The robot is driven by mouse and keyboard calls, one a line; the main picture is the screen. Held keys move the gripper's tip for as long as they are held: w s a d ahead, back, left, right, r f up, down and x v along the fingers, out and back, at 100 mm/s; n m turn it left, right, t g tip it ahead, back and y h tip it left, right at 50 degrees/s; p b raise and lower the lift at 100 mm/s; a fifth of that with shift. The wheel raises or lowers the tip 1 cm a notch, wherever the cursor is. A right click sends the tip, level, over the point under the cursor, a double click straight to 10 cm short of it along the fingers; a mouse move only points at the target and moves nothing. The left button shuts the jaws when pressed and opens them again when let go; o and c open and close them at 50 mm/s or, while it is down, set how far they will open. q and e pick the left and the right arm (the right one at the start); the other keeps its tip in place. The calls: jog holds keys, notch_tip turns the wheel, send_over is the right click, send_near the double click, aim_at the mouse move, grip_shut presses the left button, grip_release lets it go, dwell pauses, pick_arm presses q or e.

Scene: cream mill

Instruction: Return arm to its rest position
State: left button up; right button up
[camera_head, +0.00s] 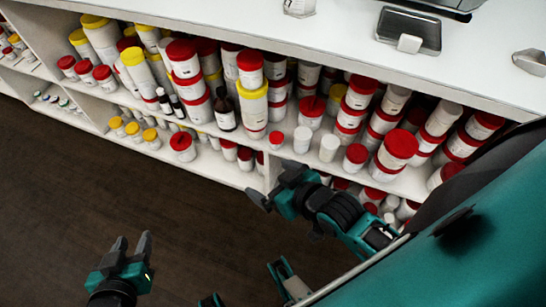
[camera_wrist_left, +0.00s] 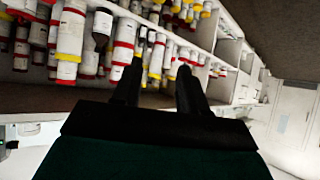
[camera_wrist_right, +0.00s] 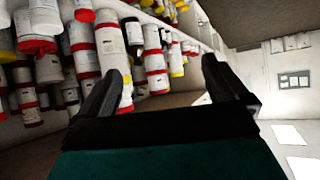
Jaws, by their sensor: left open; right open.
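My left gripper (camera_head: 132,242) is at the lower left of the head view, over the dark floor and apart from the shelves. In the left wrist view its two fingers (camera_wrist_left: 159,72) are apart with nothing between them. My right gripper (camera_head: 271,183) is near the middle of the head view, in front of the shelf edge. Its fingers (camera_wrist_right: 160,68) are wide apart in the right wrist view, and it holds nothing. From the head view I cannot tell whether the right gripper touches the shelf edge.
A white shelf unit (camera_head: 222,174) holds many white jars with red or yellow lids, and brown bottles (camera_head: 224,112). A small red-lidded jar (camera_head: 276,141) stands near the shelf edge behind my right gripper. A counter (camera_head: 330,33) carries a scale (camera_head: 408,30). The dark floor (camera_head: 60,190) is clear.

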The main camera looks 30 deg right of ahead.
pick_arm(q)
jog(key=shift+y, duration=0.4)
jog(key=r+p, duration=0.1)
jog(key=p, duration=0.1)
jog(key=s+a+r+p, duration=0.1)
jog(key=p, duration=0.1)
jog(key=a+r+p, duration=0.1)
jog(key=p, duration=0.2)
jog(key=shift+s+a+r, duration=0.15)
jog(key=shift+a+r, duration=0.05)
jog(key=shift+r, duration=0.1)
pick_arm(e)
jog(key=shift+h, duration=0.4)
jog(key=d+r, duration=0.1)
jog(key=r, duration=0.1)
jog(key=s+d+r, duration=0.1)
jog(key=shift+d+r, duration=0.1)
jog(key=shift+r, duration=0.3)
jog(key=shift+c, duration=0.3)
